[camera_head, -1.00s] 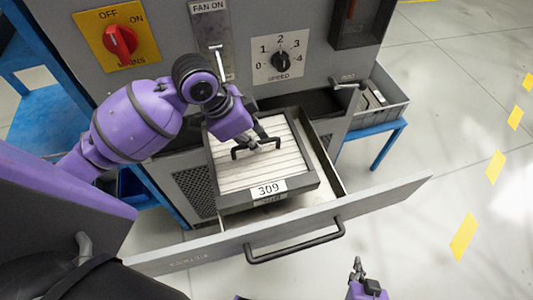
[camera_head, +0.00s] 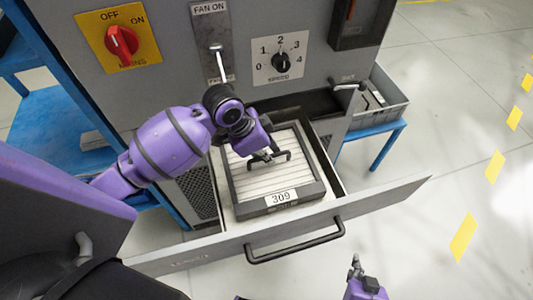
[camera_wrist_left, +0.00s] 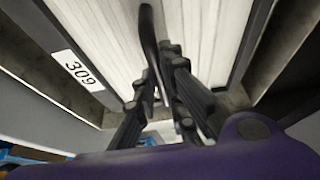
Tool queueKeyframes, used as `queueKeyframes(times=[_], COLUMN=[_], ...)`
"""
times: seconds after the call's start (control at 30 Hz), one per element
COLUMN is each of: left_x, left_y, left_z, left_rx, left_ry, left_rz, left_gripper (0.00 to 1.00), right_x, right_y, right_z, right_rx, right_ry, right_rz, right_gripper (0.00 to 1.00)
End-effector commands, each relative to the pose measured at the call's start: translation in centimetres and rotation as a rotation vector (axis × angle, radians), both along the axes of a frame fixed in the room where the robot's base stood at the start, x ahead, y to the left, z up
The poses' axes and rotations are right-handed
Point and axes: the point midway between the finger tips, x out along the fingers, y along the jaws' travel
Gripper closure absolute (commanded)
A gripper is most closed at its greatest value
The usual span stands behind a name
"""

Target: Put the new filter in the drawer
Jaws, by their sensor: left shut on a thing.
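The filter (camera_head: 263,182) is a flat panel with white pleats, a dark frame, a black handle and a label reading 309. It lies within the outline of the open drawer (camera_head: 225,246). I cannot tell whether it touches the drawer floor. My left gripper (camera_head: 268,157) is shut on the filter's handle. In the left wrist view the fingers (camera_wrist_left: 163,92) close around the black handle, with the white pleats (camera_wrist_left: 105,35) behind. My right gripper (camera_head: 354,266) shows at the bottom of the head view, away from the drawer; its finger opening is too small to tell.
The drawer's front has a black bar handle (camera_head: 295,242). Above are the red mains switch (camera_head: 121,41), the fan lever (camera_head: 218,62) and the speed knob (camera_head: 281,62). A grey bin (camera_head: 385,112) stands on a blue stand at the right. The floor at right is clear.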

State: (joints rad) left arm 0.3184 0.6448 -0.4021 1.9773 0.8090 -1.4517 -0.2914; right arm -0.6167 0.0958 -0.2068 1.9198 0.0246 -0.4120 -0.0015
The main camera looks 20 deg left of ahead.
Motion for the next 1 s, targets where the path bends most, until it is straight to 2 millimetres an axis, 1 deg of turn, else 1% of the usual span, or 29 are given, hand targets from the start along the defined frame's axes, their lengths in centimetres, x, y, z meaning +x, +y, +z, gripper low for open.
queueKeyframes(times=[0.03,0.17,0.43,0.57,0.67,0.9,1.0], left_x=[0.0,0.0,0.0,0.0,-0.3,-1.4,-1.8], left_y=[0.0,0.0,0.0,0.2,0.7,2.3,2.9], left_z=[-0.1,0.0,0.0,0.5,1.7,6.6,8.4], left_rx=[0.000,0.000,0.000,0.001,0.002,0.004,0.003], left_ry=[0.000,0.000,0.000,-0.002,-0.001,-0.004,-0.004], left_rz=[0.000,0.000,0.000,0.001,0.001,-0.001,0.000], left_gripper=[0.89,0.72,0.71,0.71,0.71,0.71,0.71], right_x=[0.0,0.0,-0.1,-0.2,-0.5,-0.4,-0.3], right_y=[0.0,0.0,-0.2,-0.2,-0.3,-0.4,-0.4], right_z=[0.0,-0.1,-0.1,-0.2,-0.5,-0.4,-0.3], right_rx=[0.000,-0.001,-0.002,-0.002,-0.003,-0.005,-0.005], right_ry=[0.001,0.001,0.002,0.005,0.011,0.008,0.006], right_rz=[0.000,-0.001,-0.002,-0.003,-0.003,-0.006,-0.006], right_gripper=[1.00,1.00,1.00,1.00,1.00,1.00,1.00])
